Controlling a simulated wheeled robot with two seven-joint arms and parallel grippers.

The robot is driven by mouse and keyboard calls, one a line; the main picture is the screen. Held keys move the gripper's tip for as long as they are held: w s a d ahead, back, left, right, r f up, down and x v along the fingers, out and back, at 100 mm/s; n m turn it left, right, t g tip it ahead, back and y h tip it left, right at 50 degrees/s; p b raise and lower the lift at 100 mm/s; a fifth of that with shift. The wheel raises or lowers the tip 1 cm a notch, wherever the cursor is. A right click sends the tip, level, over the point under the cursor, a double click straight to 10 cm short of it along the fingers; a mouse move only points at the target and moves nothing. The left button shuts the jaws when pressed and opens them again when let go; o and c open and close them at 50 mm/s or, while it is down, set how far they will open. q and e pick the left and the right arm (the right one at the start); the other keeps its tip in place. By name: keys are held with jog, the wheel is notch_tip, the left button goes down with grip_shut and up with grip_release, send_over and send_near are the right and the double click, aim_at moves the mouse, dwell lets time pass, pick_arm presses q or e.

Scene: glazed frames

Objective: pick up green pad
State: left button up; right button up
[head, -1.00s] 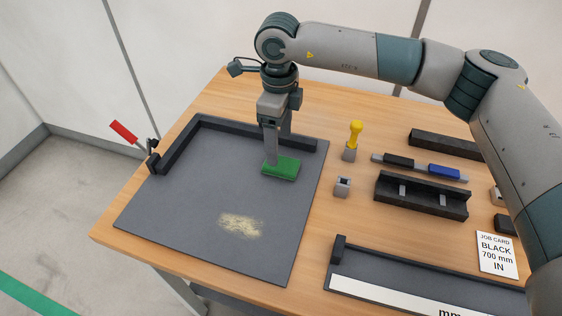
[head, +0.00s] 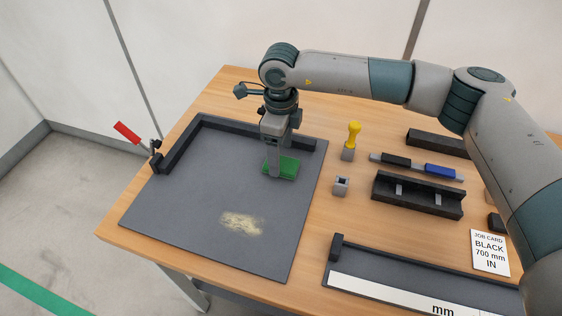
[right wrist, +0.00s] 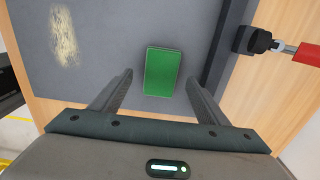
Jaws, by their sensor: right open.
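The green pad (head: 288,168) lies flat on the dark grey board (head: 190,200), near its back right corner. My right gripper (head: 274,174) points down over the pad, and its fingers hide the pad's left part in the head view. In the right wrist view, the green pad (right wrist: 163,72) shows between the two open fingers of the right gripper (right wrist: 160,78), with a gap on each side. The fingers are empty. Whether the fingertips touch the board cannot be told. My left gripper is not in view.
A black fence (head: 180,145) edges the board, with a red-handled clamp (head: 127,132) at left. Pale dust (head: 241,223) lies on the board. A yellow-handled tool (head: 353,136), a grey block (head: 341,186), a black tray (head: 418,198) and a job card (head: 490,252) are to the right.

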aim_at(281, 163)
jog(key=shift+f+p, duration=0.5)
jog(key=shift+f, duration=1)
jog(key=c, duration=1.1)
